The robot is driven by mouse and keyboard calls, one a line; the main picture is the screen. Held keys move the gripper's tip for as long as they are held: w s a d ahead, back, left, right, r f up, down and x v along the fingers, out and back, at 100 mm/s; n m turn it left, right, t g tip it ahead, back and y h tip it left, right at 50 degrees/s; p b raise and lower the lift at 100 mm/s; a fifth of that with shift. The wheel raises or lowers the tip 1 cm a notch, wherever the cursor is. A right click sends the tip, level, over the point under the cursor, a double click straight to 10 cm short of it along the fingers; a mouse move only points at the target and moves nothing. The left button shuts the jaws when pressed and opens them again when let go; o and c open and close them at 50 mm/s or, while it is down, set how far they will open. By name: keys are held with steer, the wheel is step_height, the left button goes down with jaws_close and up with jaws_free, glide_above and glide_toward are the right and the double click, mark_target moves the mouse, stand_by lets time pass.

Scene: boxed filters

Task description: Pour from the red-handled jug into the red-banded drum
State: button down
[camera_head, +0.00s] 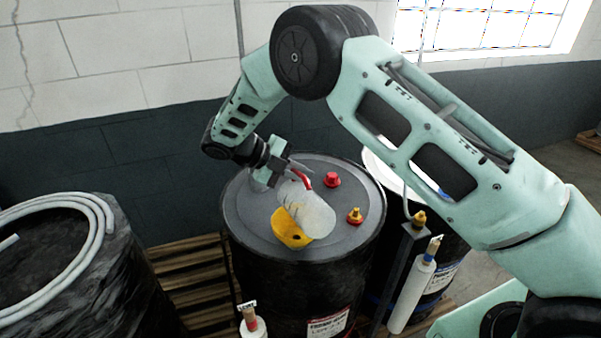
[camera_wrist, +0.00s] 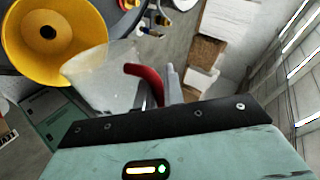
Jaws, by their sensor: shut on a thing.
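My gripper (camera_head: 286,170) is shut on the red handle (camera_head: 303,179) of a translucent whitish jug (camera_head: 312,212). The jug is tilted and held above the near drum's lid, over a yellow funnel (camera_head: 287,230). The funnel stands on the grey lid of a black drum (camera_head: 250,205) with a red-and-white label (camera_head: 329,325). In the wrist view the jug (camera_wrist: 100,75) overlaps the edge of the wide funnel (camera_wrist: 85,42), whose dark hole shows. The red handle (camera_wrist: 147,78) is by my fingers (camera_wrist: 160,92). I cannot see any liquid stream.
A red cap (camera_head: 332,179) and a yellow-and-red fitting (camera_head: 354,216) stand on the lid. A second drum (camera_head: 445,255) with a blue-marked label is behind right. A black-wrapped drum with a pale hose (camera_head: 95,210) is left. A wooden pallet (camera_head: 190,275) lies below.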

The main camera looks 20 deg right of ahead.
mark_target(312, 195)
steer(key=shift+s+f+m+t, duration=0.1)
steer(key=shift+s+m+t, duration=0.55)
steer(key=shift+s, duration=0.65)
steer(key=shift+s+f+m+t+b, duration=0.25)
steer(key=shift+s+t+b, duration=0.15)
steer(key=shift+s, duration=0.1)
steer(key=shift+s+f+m+t+b, duration=0.1)
steer(key=shift+s+m+t+b, duration=0.15)
steer(key=shift+s+t, duration=0.15)
steer(key=shift+s, duration=0.2)
steer(key=shift+s+f+m+t+b, duration=0.1)
steer(key=shift+s+m+t+b, duration=0.45)
steer(key=shift+s+t+b, duration=0.3)
steer(key=shift+s, duration=0.3)
